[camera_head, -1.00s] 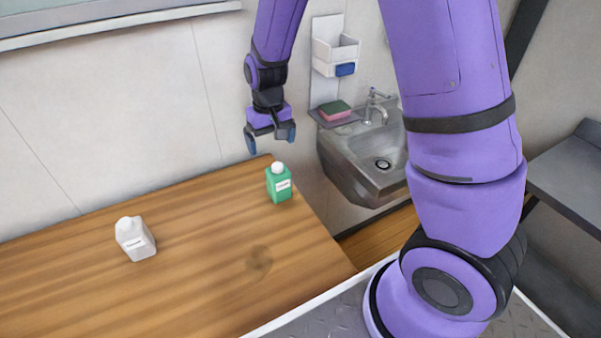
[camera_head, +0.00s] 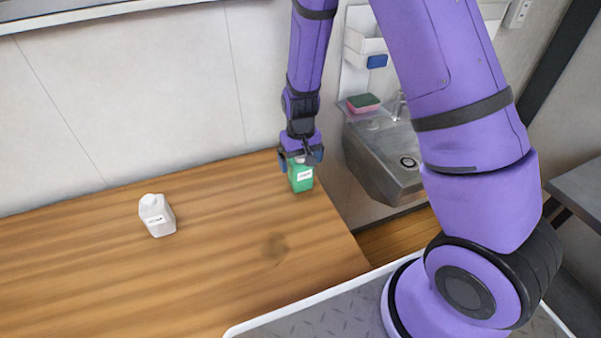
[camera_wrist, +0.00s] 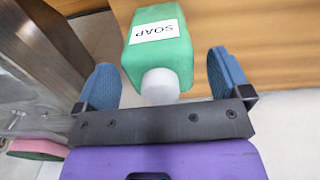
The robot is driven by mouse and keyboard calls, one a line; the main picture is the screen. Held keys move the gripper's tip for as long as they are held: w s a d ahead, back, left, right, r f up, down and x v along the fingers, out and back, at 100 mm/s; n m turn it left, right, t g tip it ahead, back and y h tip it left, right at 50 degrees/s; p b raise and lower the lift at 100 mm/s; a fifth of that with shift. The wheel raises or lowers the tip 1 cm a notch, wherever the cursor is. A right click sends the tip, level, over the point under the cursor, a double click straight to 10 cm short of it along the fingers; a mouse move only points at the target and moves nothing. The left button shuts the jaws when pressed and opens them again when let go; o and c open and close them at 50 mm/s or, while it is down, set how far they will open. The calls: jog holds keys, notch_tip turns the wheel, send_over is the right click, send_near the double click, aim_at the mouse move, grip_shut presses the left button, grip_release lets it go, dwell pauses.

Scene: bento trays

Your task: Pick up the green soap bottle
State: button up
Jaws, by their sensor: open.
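The green soap bottle (camera_head: 301,179) stands upright near the far right corner of the wooden table. My gripper (camera_head: 301,160) is over its top, with the fingers at either side of the bottle's upper part; the cap is mostly hidden in the head view. In the wrist view the green soap bottle (camera_wrist: 160,55) shows its "SOAP" label, and its white cap points toward my palm. My gripper (camera_wrist: 165,75) is open there, with one blue finger on each side and visible gaps to the bottle.
A metal sink (camera_head: 385,160) and a pink and green sponge (camera_head: 363,102) on a shelf are just right of the table edge. The table's middle is clear.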

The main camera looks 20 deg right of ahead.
jog(key=shift+f, duration=0.7)
jog(key=shift+c, duration=0.3)
jog(key=c, duration=1.1)
jog(key=shift+r, duration=0.15)
jog(key=shift+r, duration=0.5)
notch_tip(320, 180, up, 2)
jog(key=shift+w+r, duration=0.1)
jog(key=s+a, duration=0.3)
jog(key=s, duration=0.1)
jog(key=s+a+r, duration=0.1)
jog(key=s+a, duration=0.2)
jog(key=s, duration=0.1)
jog(key=s+a, duration=0.3)
jog(key=s, duration=0.2)
jog(key=shift+a+r, duration=0.15)
jog(key=shift+r, duration=0.1)
